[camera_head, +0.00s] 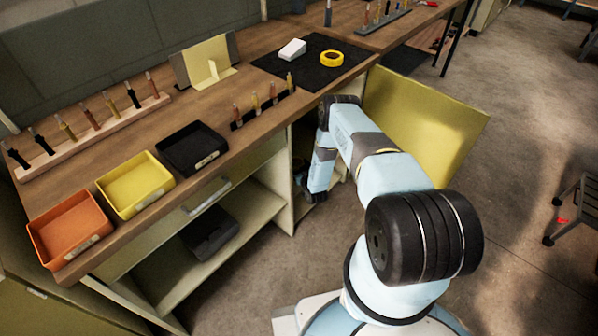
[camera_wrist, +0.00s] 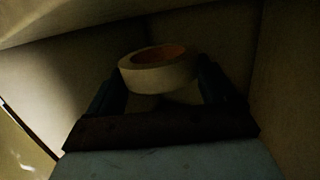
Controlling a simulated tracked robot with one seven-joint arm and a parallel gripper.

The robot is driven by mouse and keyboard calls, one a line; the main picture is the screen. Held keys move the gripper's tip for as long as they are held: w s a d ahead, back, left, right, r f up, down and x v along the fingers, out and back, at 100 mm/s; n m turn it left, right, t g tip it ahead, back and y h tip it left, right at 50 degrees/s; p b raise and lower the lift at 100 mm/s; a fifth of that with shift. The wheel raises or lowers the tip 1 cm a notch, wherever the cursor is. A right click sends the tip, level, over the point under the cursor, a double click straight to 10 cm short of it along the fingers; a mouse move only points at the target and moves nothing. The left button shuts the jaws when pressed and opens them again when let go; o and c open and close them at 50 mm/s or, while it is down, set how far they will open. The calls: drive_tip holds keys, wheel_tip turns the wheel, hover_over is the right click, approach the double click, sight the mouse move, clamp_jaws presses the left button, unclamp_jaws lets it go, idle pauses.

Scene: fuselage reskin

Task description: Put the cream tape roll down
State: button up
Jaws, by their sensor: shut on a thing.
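The cream tape roll (camera_wrist: 158,78) is between the two dark fingers of my gripper (camera_wrist: 164,88) in the wrist view, and the gripper is shut on it. The roll's opening faces up and shows a brownish inside. Dim cabinet walls surround it in the wrist view. I cannot tell whether the roll touches a surface below. In the head view my arm reaches down to the cabinet below the bench, where my gripper (camera_head: 306,190) is dark and mostly hidden. The roll does not show in the head view.
A yellow cabinet door (camera_head: 430,120) stands open right of my arm. The wooden bench (camera_head: 225,105) above holds orange (camera_head: 70,228), yellow (camera_head: 135,185) and black (camera_head: 192,148) trays, tool racks, and a black mat (camera_head: 300,72) with a yellow tape roll (camera_head: 332,59). Shelves (camera_head: 225,195) lie left of my gripper.

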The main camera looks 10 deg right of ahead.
drive_tip(key=shift+f, duration=2.2)
drive_tip(key=o, duration=0.9)
drive_tip(key=shift+f, duration=0.1)
drive_tip(key=shift+c, duration=0.2)
drive_tip(key=v, duration=1.2)
